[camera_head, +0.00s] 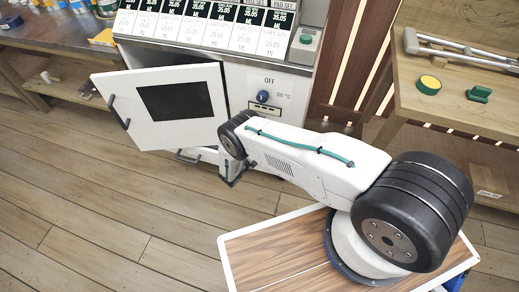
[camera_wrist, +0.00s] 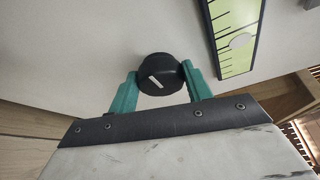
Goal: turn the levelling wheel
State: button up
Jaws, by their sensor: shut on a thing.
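The levelling wheel appears to be the round black knob (camera_wrist: 158,68) with a white mark, on a pale panel in the wrist view. My gripper (camera_wrist: 160,74) has its two green fingers on either side of this knob, shut on it. In the head view my arm reaches to the low front of the white machine (camera_head: 240,80); the knob and fingertips cannot be made out there.
The machine's white door (camera_head: 160,104) stands open left of my arm. A blue dial (camera_head: 262,96) marked OFF is on the panel above my arm. A wooden bench (camera_head: 450,100) with a yellow-topped round item (camera_head: 430,83) is at right. Plank floor at left is clear.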

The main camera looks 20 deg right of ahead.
dwell(0.4)
jog(key=o, duration=1)
jog(key=shift+a, duration=0.1)
jog(key=v, duration=0.7)
jog(key=shift+s+a, duration=0.15)
jog(key=shift+a, duration=0.15)
jog(key=shift+f, duration=0.1)
